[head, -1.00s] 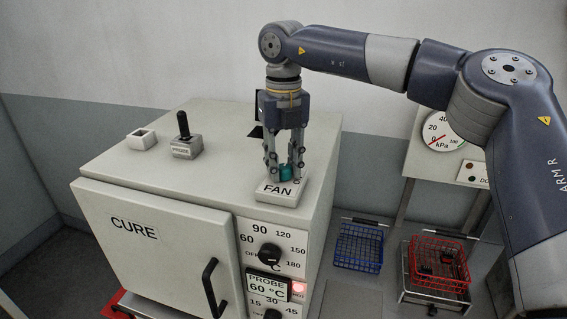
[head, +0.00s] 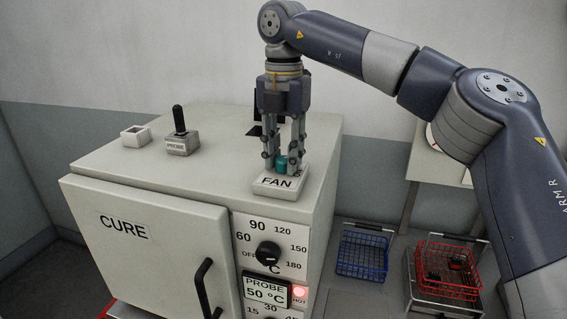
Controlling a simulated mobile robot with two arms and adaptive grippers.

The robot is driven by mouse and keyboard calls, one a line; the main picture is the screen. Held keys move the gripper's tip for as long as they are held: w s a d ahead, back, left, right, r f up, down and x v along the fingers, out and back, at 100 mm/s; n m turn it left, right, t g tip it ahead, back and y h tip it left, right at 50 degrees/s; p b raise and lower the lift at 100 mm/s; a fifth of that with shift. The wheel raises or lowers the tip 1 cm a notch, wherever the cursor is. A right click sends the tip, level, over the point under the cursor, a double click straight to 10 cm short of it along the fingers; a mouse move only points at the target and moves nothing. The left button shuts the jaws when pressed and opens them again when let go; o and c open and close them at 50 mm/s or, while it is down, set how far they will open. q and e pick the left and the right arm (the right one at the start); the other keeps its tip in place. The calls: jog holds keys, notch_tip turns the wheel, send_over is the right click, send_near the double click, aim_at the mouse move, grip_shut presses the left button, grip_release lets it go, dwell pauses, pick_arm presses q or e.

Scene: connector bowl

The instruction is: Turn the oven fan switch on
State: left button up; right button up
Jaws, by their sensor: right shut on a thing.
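The oven (head: 150,250), marked CURE, stands with its door shut. On its top near the right front is the fan switch base (head: 279,184), a pale block labelled FAN. A teal knob (head: 281,163) rises from it, partly hidden by fingers. My right gripper (head: 283,163) points straight down over the block and is shut on the teal knob. Which way the knob is turned cannot be read. My left gripper is not in view.
A probe block with a black stick (head: 180,130) and a small open white block (head: 136,136) sit on the oven top. The oven front has a temperature dial (head: 268,254), a display reading 50 °C and a lit red HOT lamp (head: 299,293). Blue (head: 361,254) and red (head: 447,268) baskets stand right.

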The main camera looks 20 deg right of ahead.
aim_at(283, 158)
jog(key=m+b, duration=0.2)
jog(key=m, duration=0.2)
jog(key=shift+m, duration=0.3)
jog(key=shift+r+m+b, duration=0.1)
jog(key=shift+m+b, duration=0.85)
jog(key=shift+m, duration=0.95)
jog(key=o, duration=1)
jog(key=shift+o, duration=0.4)
jog(key=shift+s+r, duration=0.1)
jog(key=shift+r, duration=2.65)
jog(key=shift+r, duration=1)
